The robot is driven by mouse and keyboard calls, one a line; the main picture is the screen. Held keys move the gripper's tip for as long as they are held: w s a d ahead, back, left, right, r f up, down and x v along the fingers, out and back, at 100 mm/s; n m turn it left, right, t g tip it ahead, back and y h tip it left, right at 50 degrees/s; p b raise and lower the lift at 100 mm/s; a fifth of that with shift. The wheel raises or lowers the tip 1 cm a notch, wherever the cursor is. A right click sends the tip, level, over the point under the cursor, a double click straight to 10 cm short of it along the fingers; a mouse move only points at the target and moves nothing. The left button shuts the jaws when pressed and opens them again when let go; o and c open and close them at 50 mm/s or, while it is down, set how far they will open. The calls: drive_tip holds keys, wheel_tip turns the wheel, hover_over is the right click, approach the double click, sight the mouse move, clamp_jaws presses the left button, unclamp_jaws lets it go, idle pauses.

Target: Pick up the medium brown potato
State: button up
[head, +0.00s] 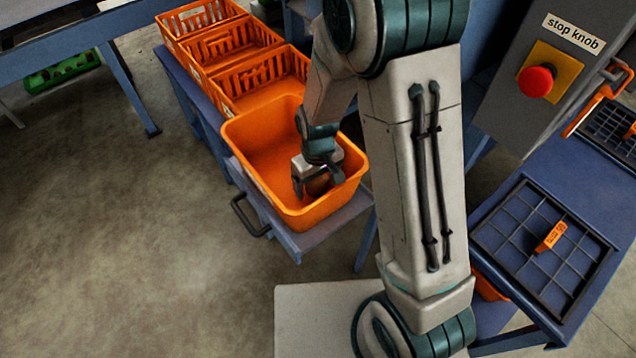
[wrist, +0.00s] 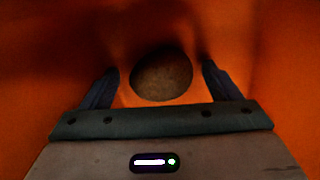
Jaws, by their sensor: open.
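The brown potato (wrist: 162,75) lies inside the orange bin (head: 246,138), round and brown in the wrist view. A brown bit of it shows below my gripper in the head view (head: 318,187). My gripper (wrist: 160,80) is open and reaches down into the bin. In the wrist view its two fingers stand to the left and right of the potato, with an orange gap showing on each side. The potato's size cannot be compared, as no other potato is in view.
The bin's walls stand close around my gripper. Several orange crates (head: 232,45) stand in a row behind the bin. A control box with a red stop knob (head: 535,81) and a black grid (head: 520,248) with an orange tag are to the right.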

drive_tip(key=c, duration=1.1)
wheel_tip(320, 180, up, 10)
drive_tip(key=shift+r+p, duration=0.1)
drive_tip(key=shift+p, duration=0.4)
